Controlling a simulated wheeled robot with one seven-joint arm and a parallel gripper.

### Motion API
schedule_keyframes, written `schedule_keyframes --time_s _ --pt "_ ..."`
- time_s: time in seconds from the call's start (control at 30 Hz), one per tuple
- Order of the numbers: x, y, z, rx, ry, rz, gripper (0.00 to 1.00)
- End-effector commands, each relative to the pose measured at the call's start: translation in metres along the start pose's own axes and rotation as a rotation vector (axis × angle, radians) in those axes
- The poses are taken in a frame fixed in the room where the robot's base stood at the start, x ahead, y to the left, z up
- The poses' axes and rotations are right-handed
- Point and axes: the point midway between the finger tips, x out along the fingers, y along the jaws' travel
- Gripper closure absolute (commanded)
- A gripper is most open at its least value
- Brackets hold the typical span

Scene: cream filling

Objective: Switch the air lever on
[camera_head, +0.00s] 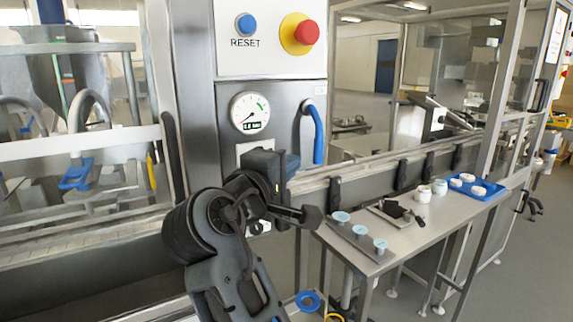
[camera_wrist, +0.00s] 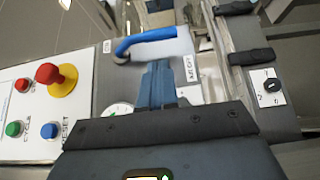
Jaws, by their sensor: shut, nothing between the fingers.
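The blue air lever (camera_head: 315,132) hangs down the right side of the grey panel, its upper end at a pivot. In the wrist view the lever (camera_wrist: 150,40) lies just beyond my fingertips, with a small white label beside it whose text is hard to read. My gripper (camera_head: 292,165) is in front of the panel, left of the lever's lower end. In the wrist view my gripper's blue fingers (camera_wrist: 158,66) are together and empty, pointing at the lever. I cannot tell whether they touch it.
The round pressure gauge (camera_head: 250,112) sits left of the lever, its needle low. Above are the blue RESET button (camera_head: 246,24) and red emergency stop (camera_head: 306,32). A black rotary switch (camera_wrist: 271,85) shows at right. A side table (camera_head: 425,232) holds jars and a blue tray (camera_head: 474,187).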

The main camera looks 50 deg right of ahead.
Motion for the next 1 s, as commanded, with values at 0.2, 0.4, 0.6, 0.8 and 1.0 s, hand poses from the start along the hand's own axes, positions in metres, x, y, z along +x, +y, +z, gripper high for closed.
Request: schedule_keyframes --time_s 0.2,0.4,0.6,0.8,1.0 --pt "0.039 0.002 0.0 -0.001 -0.002 0.0 1.0" --pt "0.062 0.001 0.0 0.0 0.0 0.0 1.0" --pt "0.069 0.0 0.0 0.002 0.001 0.0 1.0" --pt "0.069 0.0 0.0 0.001 0.001 0.0 1.0" --pt "0.07 -0.001 0.001 -0.005 0.0 0.009 1.0"
